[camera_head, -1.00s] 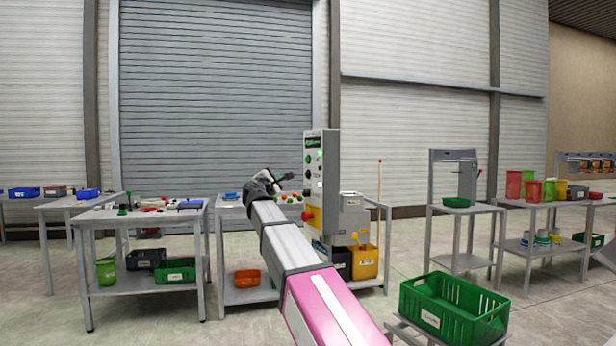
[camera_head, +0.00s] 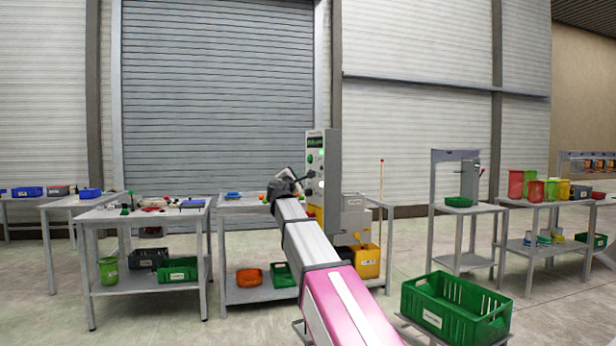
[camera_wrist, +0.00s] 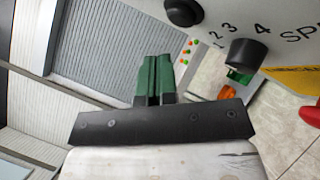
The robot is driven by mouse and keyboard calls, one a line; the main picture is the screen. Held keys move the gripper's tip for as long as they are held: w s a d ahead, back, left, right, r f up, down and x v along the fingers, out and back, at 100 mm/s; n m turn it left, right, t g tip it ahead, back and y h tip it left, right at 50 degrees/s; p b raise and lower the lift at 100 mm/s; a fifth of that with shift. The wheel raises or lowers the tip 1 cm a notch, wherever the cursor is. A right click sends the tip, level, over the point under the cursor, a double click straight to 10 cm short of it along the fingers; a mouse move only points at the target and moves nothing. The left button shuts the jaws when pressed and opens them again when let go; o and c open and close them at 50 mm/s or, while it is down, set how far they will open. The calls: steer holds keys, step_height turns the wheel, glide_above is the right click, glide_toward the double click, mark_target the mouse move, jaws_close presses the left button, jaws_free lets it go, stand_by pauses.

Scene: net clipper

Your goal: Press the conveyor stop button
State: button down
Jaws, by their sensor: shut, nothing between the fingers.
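The grey control panel (camera_head: 333,165) stands upright at the centre of the head view, with a small display and green buttons. Its face fills the upper right of the wrist view, with a black selector knob (camera_wrist: 248,54), numbers and a second black knob (camera_wrist: 183,11). A red part (camera_wrist: 311,114), seemingly a red button, is cut off at the right edge beside a yellow patch (camera_wrist: 302,78). My gripper (camera_wrist: 155,58) is shut and empty, its green fingers together, left of the knobs. In the head view my gripper (camera_head: 309,175) overlaps the panel front; contact cannot be told.
A workbench (camera_head: 140,215) with tools stands left, and a green crate (camera_head: 455,305) at front right. Small red and green items (camera_wrist: 188,48) show behind my fingers in the wrist view.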

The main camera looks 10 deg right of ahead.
steer(key=shift+w+d, duration=0.2)
steer(key=shift+d, duration=0.35)
steer(key=shift+d, duration=0.15)
stand_by(1.6)
steer(key=shift+w+d, duration=0.15)
steer(key=shift+d, duration=0.1)
steer(key=shift+w+d, duration=0.15)
steer(key=shift+d, duration=0.25)
stand_by(0.9)
stand_by(0.3)
steer(key=shift+s+a, duration=0.3)
steer(key=shift+a, duration=0.5)
steer(key=shift+s+a, duration=0.3)
steer(key=shift+a, duration=0.5)
steer(key=shift+s+a, duration=0.3)
steer(key=shift+a, duration=0.45)
steer(key=shift+s+a, duration=0.3)
steer(key=shift+a, duration=0.5)
